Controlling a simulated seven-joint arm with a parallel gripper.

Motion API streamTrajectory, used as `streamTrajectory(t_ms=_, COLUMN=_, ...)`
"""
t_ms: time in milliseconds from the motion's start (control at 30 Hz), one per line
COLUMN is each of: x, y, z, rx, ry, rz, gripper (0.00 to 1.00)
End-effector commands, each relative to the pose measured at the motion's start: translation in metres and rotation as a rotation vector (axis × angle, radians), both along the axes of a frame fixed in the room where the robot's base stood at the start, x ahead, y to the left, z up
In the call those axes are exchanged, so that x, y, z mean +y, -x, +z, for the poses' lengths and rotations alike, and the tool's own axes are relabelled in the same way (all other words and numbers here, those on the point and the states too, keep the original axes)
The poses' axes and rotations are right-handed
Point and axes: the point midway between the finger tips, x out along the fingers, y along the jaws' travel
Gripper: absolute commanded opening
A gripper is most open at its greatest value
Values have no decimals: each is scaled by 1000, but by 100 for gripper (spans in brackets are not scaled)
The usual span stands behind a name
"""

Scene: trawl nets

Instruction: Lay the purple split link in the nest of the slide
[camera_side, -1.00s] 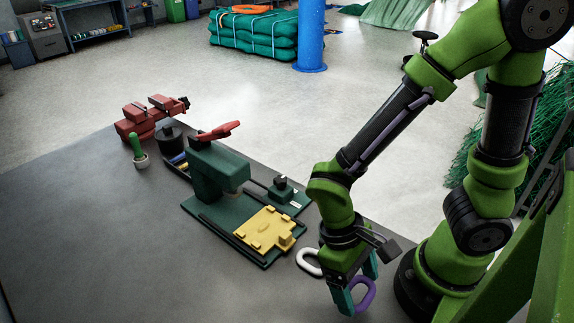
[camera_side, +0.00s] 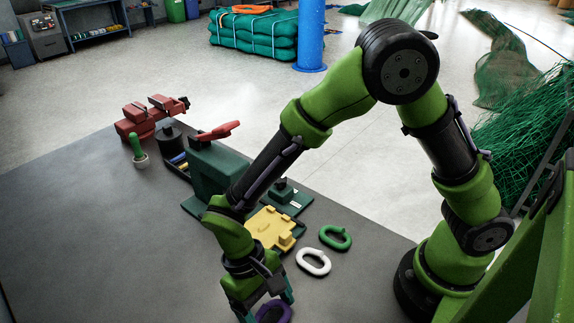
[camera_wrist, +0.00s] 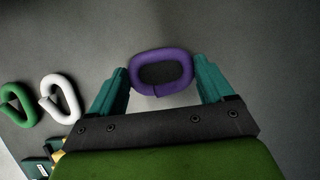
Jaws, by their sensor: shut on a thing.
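The purple split link (camera_side: 273,312) is held between the teal fingers of my gripper (camera_side: 268,308), low in the side view and cut by the frame's bottom edge. In the wrist view the purple link (camera_wrist: 162,53) lies across between both fingertips of my gripper (camera_wrist: 162,82), with its split facing the gripper. The slide (camera_side: 272,229) is a yellow plate on the green press base, up and right of my gripper in the side view. My arm hides part of the slide and its nest.
A white link (camera_side: 313,262) and a green link (camera_side: 335,238) lie on the bench right of the slide. The green press (camera_side: 212,172) stands behind the slide. The bench's left front is clear.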

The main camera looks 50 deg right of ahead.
Motion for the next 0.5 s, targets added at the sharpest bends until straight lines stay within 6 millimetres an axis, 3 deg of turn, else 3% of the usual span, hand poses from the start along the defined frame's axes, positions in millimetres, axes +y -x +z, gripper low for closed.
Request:
streamTrajectory(t_ms=433, x=0, y=0, z=-8, rx=-1, ry=0, rz=0, gripper=41)
streamTrajectory(t_ms=467, x=0, y=0, z=-8, rx=-1, ry=0, rz=0, gripper=85)
streamTrajectory(t_ms=500, x=0, y=0, z=-8, rx=-1, ry=0, rz=0, gripper=91)
